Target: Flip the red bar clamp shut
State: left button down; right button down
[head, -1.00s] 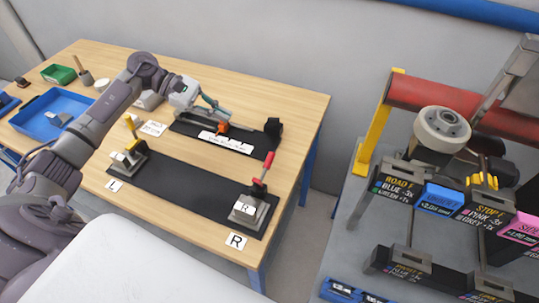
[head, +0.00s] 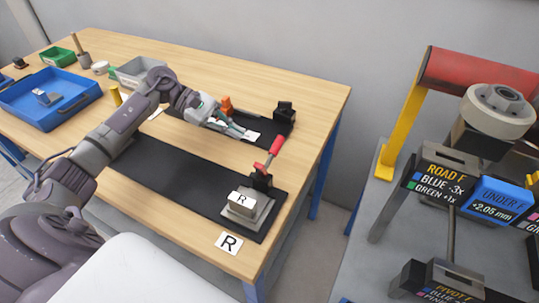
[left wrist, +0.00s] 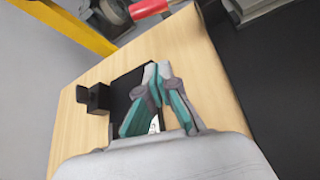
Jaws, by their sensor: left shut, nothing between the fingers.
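In the left wrist view part of the red handle (left wrist: 149,8) shows at the top edge. My left gripper (head: 244,133) is shut and empty, to the left of the red handle and apart from it, above the smaller black mat. In the left wrist view its fingertips (left wrist: 157,70) are together. My right gripper is not in view.
A blue tray (head: 50,100) and a grey bin (head: 138,72) stand at the left. A rack with labelled blocks (head: 448,176) stands right of the table, across a gap.

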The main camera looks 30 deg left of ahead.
aim_at(270, 152)
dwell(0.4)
pick_arm(q)
jog(key=shift+d+f, duration=0.2)
jog(key=shift+d, duration=0.1)
jog(key=p+x, duration=0.4)
jog(key=x, duration=0.5)
jog(key=shift+w+d, duration=0.1)
jog(key=shift+d, duration=0.3)
jog(key=r+p, duration=0.2)
jog(key=shift+s+r, duration=0.35)
jog(key=shift+s+d+r, duration=0.15)
jog(key=shift+s+r, duration=0.1)
jog(key=shift+r, duration=0.2)
